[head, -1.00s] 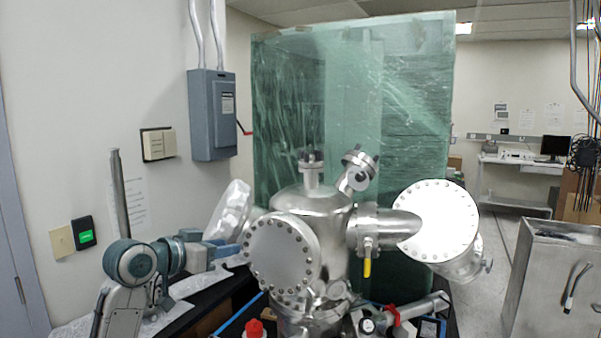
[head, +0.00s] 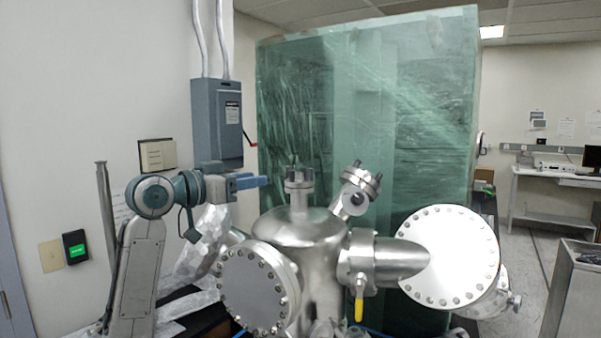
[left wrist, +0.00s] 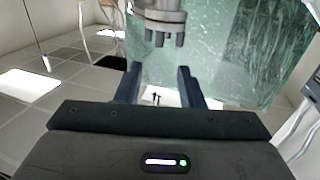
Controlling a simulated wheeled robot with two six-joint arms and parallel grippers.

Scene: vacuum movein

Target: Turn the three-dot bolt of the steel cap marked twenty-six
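A steel cap (head: 299,178) with dark bolts around it sits on the upright neck of the steel chamber (head: 305,228). A second, tilted capped port (head: 361,184) stands to its right. No number or dot mark is readable, so I cannot tell which cap is twenty-six. My left gripper (head: 266,182) is just left of the upright cap, apart from it, at about its height. In the left wrist view the gripper's two fingers (left wrist: 159,72) stand apart with nothing between them. A bolted steel cap (left wrist: 158,16) shows beyond them, its bolts pointing down in the picture. My right gripper is out of view.
Large bolted flanges stand at the front left (head: 256,288) and right (head: 447,256) of the chamber. A yellow-handled valve (head: 359,302) hangs between them. A film-wrapped green stack (head: 370,120) rises behind. A grey electrical box (head: 217,122) is on the left wall.

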